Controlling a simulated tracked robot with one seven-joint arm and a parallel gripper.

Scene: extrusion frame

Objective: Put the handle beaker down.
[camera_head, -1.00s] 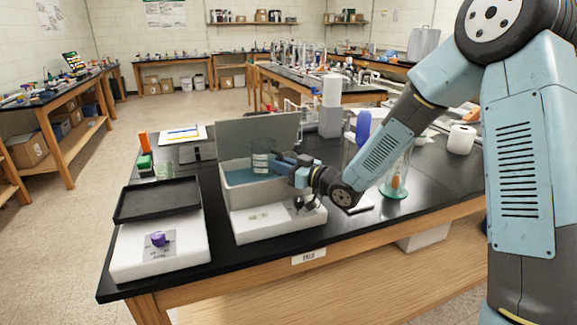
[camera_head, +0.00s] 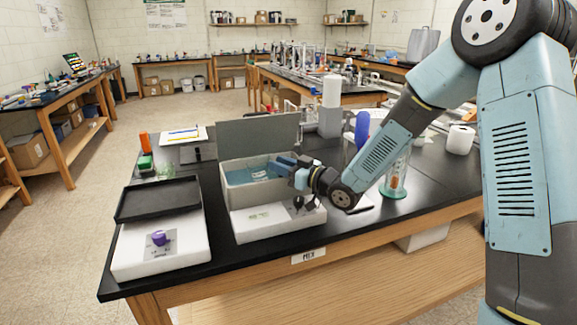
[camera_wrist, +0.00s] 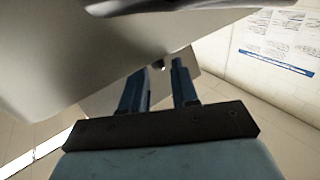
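The handle beaker (camera_head: 261,174) is clear glass with pale markings and shows only faintly in the head view. It appears low inside the grey water bath (camera_head: 238,204), against the blue water. My gripper (camera_head: 273,167) is over the bath, just to the right of and above the beaker. In the wrist view my gripper (camera_wrist: 157,68) has its two blue fingers apart, and no beaker is clearly seen between them. The beaker's handle and base cannot be made out.
The bath's raised grey lid (camera_head: 258,134) stands behind it. To the left is a white hotplate-like unit with a black tray (camera_head: 158,198) and purple knob. A tall glass vessel (camera_head: 394,176) stands to the right of my gripper on the black bench (camera_head: 225,264).

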